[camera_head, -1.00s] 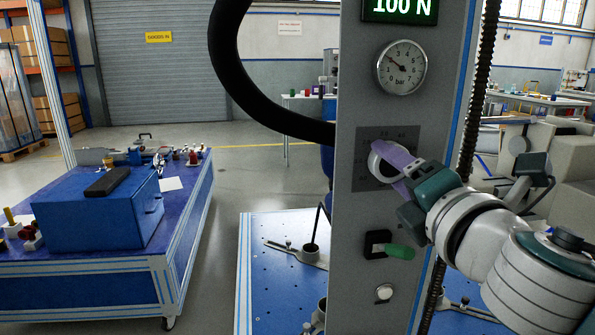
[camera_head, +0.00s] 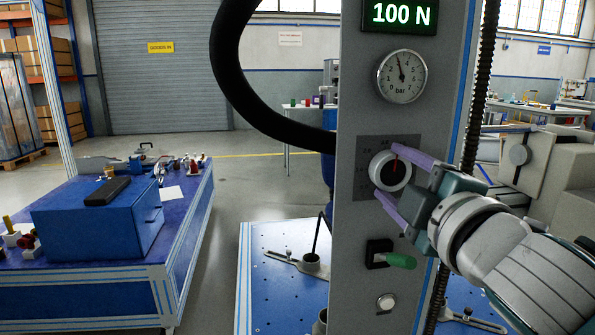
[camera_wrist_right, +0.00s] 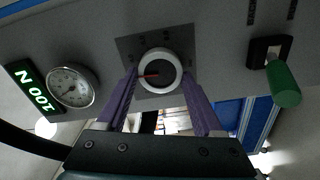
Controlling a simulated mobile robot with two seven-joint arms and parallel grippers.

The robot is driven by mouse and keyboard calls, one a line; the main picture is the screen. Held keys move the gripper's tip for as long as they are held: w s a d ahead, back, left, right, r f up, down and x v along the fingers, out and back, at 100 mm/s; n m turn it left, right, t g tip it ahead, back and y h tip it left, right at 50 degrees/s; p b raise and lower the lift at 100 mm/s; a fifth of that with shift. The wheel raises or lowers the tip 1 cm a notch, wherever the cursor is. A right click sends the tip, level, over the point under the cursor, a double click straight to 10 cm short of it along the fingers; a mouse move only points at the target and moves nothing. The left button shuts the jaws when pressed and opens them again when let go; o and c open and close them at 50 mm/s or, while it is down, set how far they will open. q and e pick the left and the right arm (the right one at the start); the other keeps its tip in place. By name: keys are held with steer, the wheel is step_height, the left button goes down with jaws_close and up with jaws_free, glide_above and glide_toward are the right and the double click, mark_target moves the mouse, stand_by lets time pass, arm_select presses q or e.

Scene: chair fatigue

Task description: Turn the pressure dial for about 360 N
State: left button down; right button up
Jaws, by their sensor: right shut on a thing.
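The pressure dial (camera_head: 390,170) is a round white knob with a dark face and a red pointer line, set on a dark scale plate on the grey column. Its red line points up in the head view. My right gripper (camera_head: 388,168) has its purple fingers on either side of the knob, shut on it; the right wrist view also shows the dial (camera_wrist_right: 159,71) between the fingertips. The pressure gauge (camera_head: 402,71) has its needle near the top, just left of vertical. The green display (camera_head: 399,14) above reads 100 N. My left gripper is not in view.
A lever with a green handle (camera_head: 400,260) and a round white button (camera_head: 386,302) sit below the dial. A thick black hose (camera_head: 225,60) curves left of the column. A blue table with a blue box (camera_head: 95,222) stands at left.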

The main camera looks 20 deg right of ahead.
steer(key=shift+m, duration=0.6)
steer(key=o, duration=1.4)
steer(key=shift+s, duration=0.1)
steer(key=v, duration=0.9)
steer(key=shift+s, duration=0.4)
